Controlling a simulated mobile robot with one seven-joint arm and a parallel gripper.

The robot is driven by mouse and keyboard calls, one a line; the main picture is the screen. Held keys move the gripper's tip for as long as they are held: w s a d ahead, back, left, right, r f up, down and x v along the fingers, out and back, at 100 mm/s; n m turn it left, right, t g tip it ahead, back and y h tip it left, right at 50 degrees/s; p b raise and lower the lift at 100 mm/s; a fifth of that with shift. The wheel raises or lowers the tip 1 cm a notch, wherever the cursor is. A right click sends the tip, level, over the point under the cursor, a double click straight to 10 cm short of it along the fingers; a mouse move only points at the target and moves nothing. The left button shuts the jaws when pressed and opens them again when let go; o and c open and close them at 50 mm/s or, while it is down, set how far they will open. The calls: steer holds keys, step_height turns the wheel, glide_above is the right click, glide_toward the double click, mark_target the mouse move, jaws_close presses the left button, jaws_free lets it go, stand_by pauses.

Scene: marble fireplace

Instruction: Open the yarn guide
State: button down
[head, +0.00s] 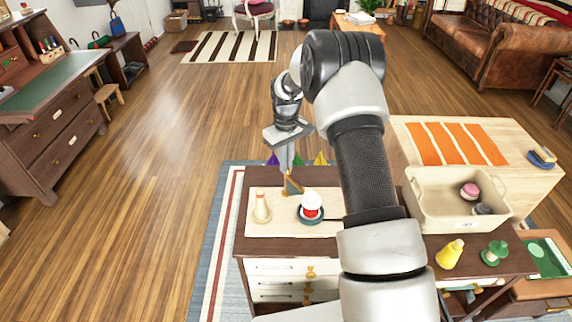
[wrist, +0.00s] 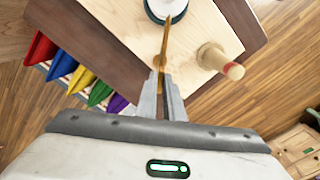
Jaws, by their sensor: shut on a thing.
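The yarn guide appears to be the thin golden-brown piece (head: 292,185) standing on the pale board in the head view. It also shows in the wrist view as a narrow upright strip (wrist: 165,45), seen nearly edge-on. My gripper (head: 287,168) comes down on it from above. In the wrist view my gripper (wrist: 160,80) has its fingers close together, shut on the near end of this piece. The fingers hide part of it, so I cannot tell how far it is turned.
Coloured pennants (wrist: 75,75) hang along one edge. A cream bin (head: 440,212) is at right.

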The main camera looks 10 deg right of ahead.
steer(key=n, duration=0.4)
steer(key=shift+n, duration=2.3)
steer(key=c, duration=1.9)
jaws_free()
steer(key=shift+o, duration=0.2)
step_height(320, 180, up, 18)
steer(key=p, duration=0.1)
steer(key=shift+f, duration=0.25)
